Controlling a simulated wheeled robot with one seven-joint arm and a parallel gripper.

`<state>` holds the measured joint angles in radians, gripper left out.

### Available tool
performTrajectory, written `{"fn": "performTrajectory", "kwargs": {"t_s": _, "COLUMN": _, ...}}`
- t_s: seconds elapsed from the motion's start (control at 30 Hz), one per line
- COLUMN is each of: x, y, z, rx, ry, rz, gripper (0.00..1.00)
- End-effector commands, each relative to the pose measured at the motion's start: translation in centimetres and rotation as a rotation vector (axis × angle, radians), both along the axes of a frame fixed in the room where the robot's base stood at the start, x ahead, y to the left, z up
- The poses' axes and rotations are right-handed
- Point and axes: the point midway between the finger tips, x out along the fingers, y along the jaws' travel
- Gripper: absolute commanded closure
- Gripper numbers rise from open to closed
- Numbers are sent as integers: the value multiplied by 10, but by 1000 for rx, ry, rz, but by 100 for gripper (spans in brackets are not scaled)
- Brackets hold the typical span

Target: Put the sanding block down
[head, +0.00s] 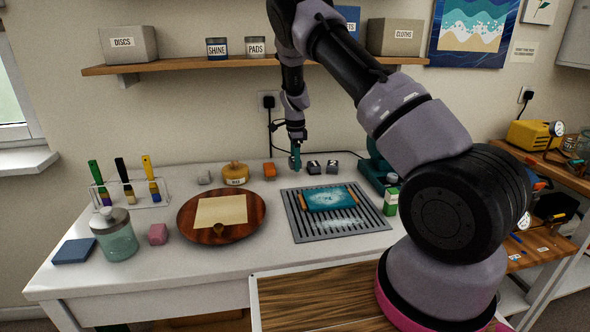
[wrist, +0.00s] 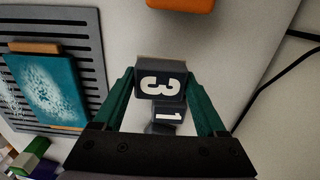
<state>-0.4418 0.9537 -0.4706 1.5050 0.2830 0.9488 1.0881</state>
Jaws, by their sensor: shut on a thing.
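In the head view my gripper (head: 295,161) points down at the back of the white table (head: 160,225), left of two dark blocks. The held block is hard to make out there, and I cannot tell whether it touches the table. A second dark block (wrist: 167,116) marked "1" shows beyond the "3" block, partly hidden.
The two dark blocks (head: 314,167) (head: 332,166) stand close on the right. An orange block (head: 269,171) is on the left. A slotted grey rack (head: 300,228) with a teal board (head: 330,198) lies in front. A cable (head: 272,130) hangs on the wall behind.

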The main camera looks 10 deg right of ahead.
Motion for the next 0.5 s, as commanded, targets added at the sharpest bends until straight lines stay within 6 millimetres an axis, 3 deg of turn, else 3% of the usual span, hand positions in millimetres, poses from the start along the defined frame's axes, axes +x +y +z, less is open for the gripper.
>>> {"fn": "performTrajectory", "kwargs": {"t_s": 0.2, "x": 0, "y": -1, "z": -32, "rx": -1, "ry": 2, "rz": 0, "gripper": 87}}
{"fn": "performTrajectory", "kwargs": {"t_s": 0.5, "x": 4, "y": 0, "z": -35, "rx": 0, "ry": 0, "rz": 0, "gripper": 87}}
